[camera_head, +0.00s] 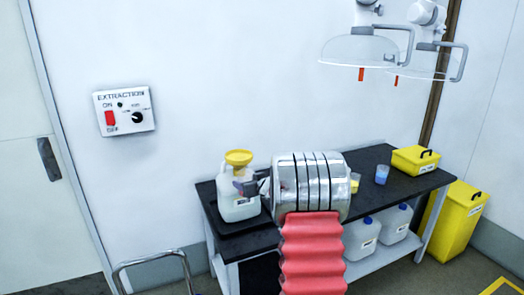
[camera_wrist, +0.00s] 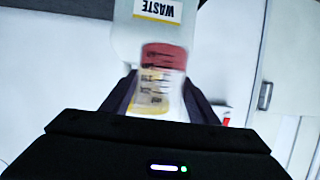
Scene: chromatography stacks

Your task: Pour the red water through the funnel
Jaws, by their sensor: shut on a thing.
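My gripper (camera_wrist: 165,100) is shut on a clear graduated beaker (camera_wrist: 160,88) that holds red water (camera_wrist: 164,57). The wrist view is upside down, so the red water lies at the beaker's bottom and the beaker looks about upright. A yellow funnel (camera_head: 238,157) sits in the top of a white waste canister (camera_head: 238,206) at the bench's left end. In the head view my gripper (camera_head: 249,188) is in front of the canister, below the funnel's rim, and the beaker is mostly hidden. The canister's WASTE label (camera_wrist: 157,10) shows in the wrist view, with yellow visible behind the beaker.
The dark bench (camera_head: 375,157) also bears a blue-filled beaker (camera_head: 382,175), a yellow-filled one (camera_head: 355,184) partly behind my arm, and a yellow box (camera_head: 416,160). Canisters (camera_head: 396,224) stand on the lower shelf. Clear extraction hoods (camera_head: 360,50) hang above the right side.

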